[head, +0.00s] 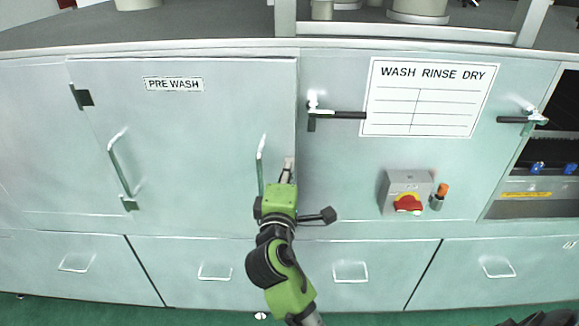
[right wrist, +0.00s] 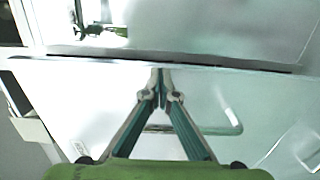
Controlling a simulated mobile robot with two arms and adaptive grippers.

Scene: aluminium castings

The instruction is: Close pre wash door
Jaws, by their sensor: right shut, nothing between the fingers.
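The pre wash door (head: 205,130) is a pale grey-green panel with a PRE WASH label (head: 174,84), at the left in the head view. It lies nearly flush with the cabinet front; I cannot tell if it is fully shut. A metal handle (head: 261,165) stands near its right edge, and it also shows in the right wrist view (right wrist: 233,118). My right gripper (head: 287,168) is shut and empty at the door's right edge, just right of the handle. In the right wrist view, its fingertips (right wrist: 161,92) are close to the dark seam along that edge; contact is unclear. My left gripper is not in view.
Right of the door are a WASH RINSE DRY panel (head: 428,98), a black-handled latch (head: 335,114) and a red rotary switch (head: 407,203). Drawers with handles (head: 350,271) run below. A counter (head: 190,27) lies above.

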